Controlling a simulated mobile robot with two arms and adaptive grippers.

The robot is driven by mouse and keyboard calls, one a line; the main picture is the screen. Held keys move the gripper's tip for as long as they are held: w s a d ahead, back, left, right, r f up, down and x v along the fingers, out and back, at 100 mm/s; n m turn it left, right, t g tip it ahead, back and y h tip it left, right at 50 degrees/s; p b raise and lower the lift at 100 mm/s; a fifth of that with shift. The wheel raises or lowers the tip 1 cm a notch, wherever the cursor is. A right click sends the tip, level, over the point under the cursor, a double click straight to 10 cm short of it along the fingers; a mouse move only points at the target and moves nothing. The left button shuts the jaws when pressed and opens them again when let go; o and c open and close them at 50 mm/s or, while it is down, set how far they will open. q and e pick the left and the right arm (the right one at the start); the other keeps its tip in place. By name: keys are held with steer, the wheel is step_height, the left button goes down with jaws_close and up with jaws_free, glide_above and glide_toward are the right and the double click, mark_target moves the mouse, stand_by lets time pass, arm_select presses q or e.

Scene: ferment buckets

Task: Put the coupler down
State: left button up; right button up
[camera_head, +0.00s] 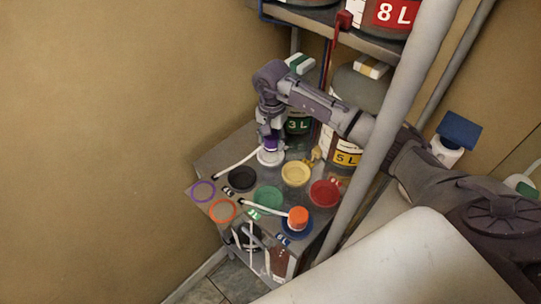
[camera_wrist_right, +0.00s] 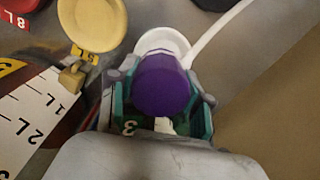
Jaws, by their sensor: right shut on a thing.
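The coupler is a purple, round-ended piece (camera_head: 271,144), large in the middle of the right wrist view (camera_wrist_right: 162,85). My right gripper (camera_head: 270,138) is shut on it, pointing down over the back left of the small table. Its fingers show on both sides of the coupler in the right wrist view (camera_wrist_right: 160,98). A white round saucer (camera_head: 270,157) lies directly below the coupler, and it also shows in the right wrist view (camera_wrist_right: 163,43). A white hose (camera_head: 238,161) runs left from there. I cannot tell whether the coupler touches the saucer. My left gripper is not in view.
Black (camera_head: 241,179), green (camera_head: 268,199), yellow (camera_head: 297,174) and red (camera_head: 325,193) discs lie on the table. An orange cap (camera_head: 298,213) stands on a blue disc (camera_head: 296,232). Purple (camera_head: 203,191) and orange (camera_head: 222,211) rings mark the front left. The 5 L bottle (camera_head: 347,152) stands right of the gripper.

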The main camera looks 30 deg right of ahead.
mark_target(271, 155)
steer(key=shift+w+f, duration=0.35)
step_height(271, 155, down, 3)
steer(key=shift+s+f+b, duration=0.1)
steer(key=shift+f+b, duration=0.1)
steer(key=shift+b, duration=0.75)
steer(key=shift+f, duration=0.15)
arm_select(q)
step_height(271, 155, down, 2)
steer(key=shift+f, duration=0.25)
arm_select(e)
steer(key=shift+f, duration=0.15)
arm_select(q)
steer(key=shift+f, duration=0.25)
arm_select(e)
steer(key=o, duration=1.3)
steer(key=shift+c, duration=0.2)
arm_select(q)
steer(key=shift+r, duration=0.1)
